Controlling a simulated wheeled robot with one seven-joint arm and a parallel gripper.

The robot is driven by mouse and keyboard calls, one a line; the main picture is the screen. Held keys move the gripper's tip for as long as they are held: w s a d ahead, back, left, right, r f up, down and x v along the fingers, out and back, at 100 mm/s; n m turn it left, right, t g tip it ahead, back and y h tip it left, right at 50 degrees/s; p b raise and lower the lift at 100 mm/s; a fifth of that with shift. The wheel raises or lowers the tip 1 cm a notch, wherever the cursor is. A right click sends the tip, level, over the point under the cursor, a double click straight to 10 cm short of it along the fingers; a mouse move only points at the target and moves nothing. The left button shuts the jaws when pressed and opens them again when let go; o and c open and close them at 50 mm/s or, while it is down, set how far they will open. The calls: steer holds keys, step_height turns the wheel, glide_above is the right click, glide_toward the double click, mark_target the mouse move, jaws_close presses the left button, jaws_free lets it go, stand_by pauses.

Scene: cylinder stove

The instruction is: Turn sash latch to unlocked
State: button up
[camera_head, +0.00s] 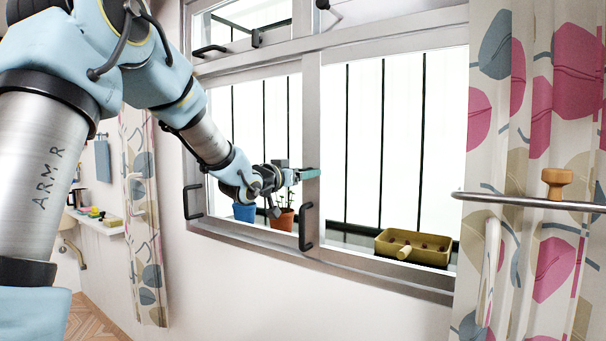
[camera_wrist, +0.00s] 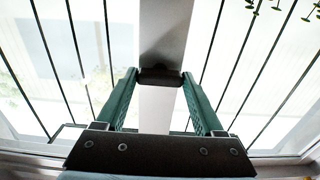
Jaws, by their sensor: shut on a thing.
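The window (camera_head: 310,110) has a pale grey frame with a middle upright. My gripper (camera_head: 316,173) reaches this upright from the left, its teal fingers at the frame. In the wrist view, the two teal fingers (camera_wrist: 160,82) close on the ends of a small dark piece, which looks like the sash latch (camera_wrist: 160,76). It lies crosswise on the grey upright (camera_wrist: 162,30). In the camera_head view I cannot make out the latch at the fingers. Whether it is at its locked or unlocked position cannot be told.
A dark pull handle (camera_head: 304,228) is on the upright below my gripper, and another (camera_head: 188,202) is at the left. A blue pot (camera_head: 244,212), a plant pot (camera_head: 283,220) and a yellow box (camera_head: 414,250) stand beyond the frame. A patterned curtain (camera_head: 530,110) and rail (camera_head: 520,200) are at the right.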

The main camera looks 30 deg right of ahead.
steer(key=shift+f+b, duration=0.1)
steer(key=shift+b, duration=0.35)
steer(key=m+b, duration=0.3)
steer(key=shift+f+b, duration=0.2)
steer(key=shift+b, duration=0.1)
steer(key=m+b, duration=0.5)
steer(key=shift+b, duration=0.35)
steer(key=m+b, duration=0.4)
steer(key=m, duration=0.1)
steer(key=shift+r+m, duration=0.1)
steer(key=shift+m, duration=0.3)
steer(key=shift+r+m+b, duration=0.1)
steer(key=shift+m+b, duration=1.45)
steer(key=shift+m, duration=0.45)
steer(key=o, duration=1.4)
steer(key=shift+r, duration=0.1)
